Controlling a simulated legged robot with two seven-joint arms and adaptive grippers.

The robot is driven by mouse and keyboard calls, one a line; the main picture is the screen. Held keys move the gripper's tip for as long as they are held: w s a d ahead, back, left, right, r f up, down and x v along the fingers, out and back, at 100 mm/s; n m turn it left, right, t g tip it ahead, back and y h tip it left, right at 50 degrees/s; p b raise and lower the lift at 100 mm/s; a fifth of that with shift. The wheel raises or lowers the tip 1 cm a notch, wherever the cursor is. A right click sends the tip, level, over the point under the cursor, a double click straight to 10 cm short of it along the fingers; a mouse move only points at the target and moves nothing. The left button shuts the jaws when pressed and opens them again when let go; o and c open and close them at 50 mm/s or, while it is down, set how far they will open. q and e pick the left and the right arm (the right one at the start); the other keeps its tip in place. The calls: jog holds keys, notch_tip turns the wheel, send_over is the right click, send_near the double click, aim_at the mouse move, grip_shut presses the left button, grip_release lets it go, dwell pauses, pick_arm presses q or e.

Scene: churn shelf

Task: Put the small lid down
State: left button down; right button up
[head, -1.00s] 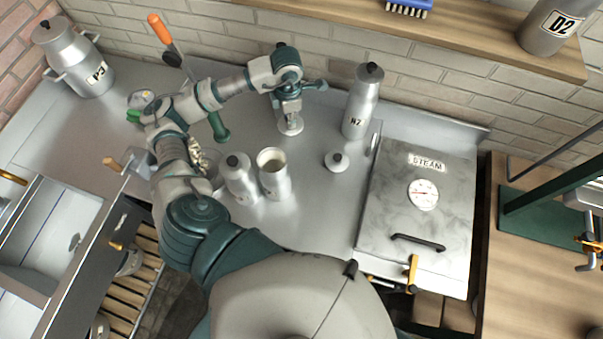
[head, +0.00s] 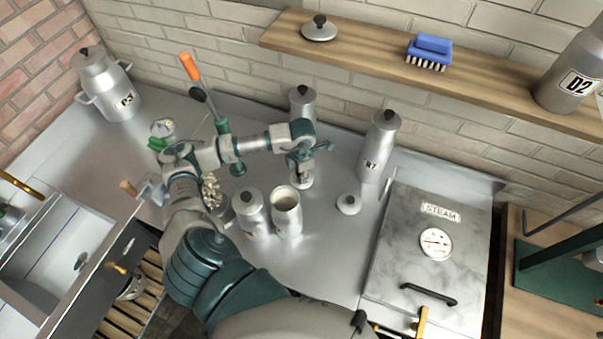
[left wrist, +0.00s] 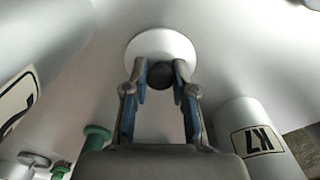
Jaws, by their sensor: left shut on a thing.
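My left gripper (head: 300,172) is shut on the dark knob of a small lid (head: 303,182), low over the steel counter behind the open can. In the left wrist view, the fingers (left wrist: 160,85) close around the knob of the pale round lid (left wrist: 160,50). I cannot tell whether the lid touches the counter. A second small lid (head: 348,204) lies on the counter to the right. The open can (head: 287,215) has a pale filling and stands beside a lidded can (head: 252,217). My right gripper is not in view.
A tall lidded can (head: 378,148) stands right of the gripper and another (head: 302,102) stands behind it. The steam box (head: 430,240) is at the right. A shelf (head: 385,62) above holds a blue brush (head: 429,53) and a lid (head: 319,30). Counter between the two small lids is clear.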

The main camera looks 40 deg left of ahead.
pick_arm(q)
jog(key=shift+a+f, duration=0.1)
jog(key=shift+a, duration=0.15)
jog(key=c, duration=1.2)
grip_release()
jog(key=shift+a, duration=0.15)
jog(key=shift+o, duration=1.3)
jog(key=shift+a+f, duration=0.15)
jog(key=shift+a, duration=0.05)
jog(key=shift+d, duration=0.15)
jog(key=shift+d+r, duration=0.25)
notch_tip(320, 180, up, 12)
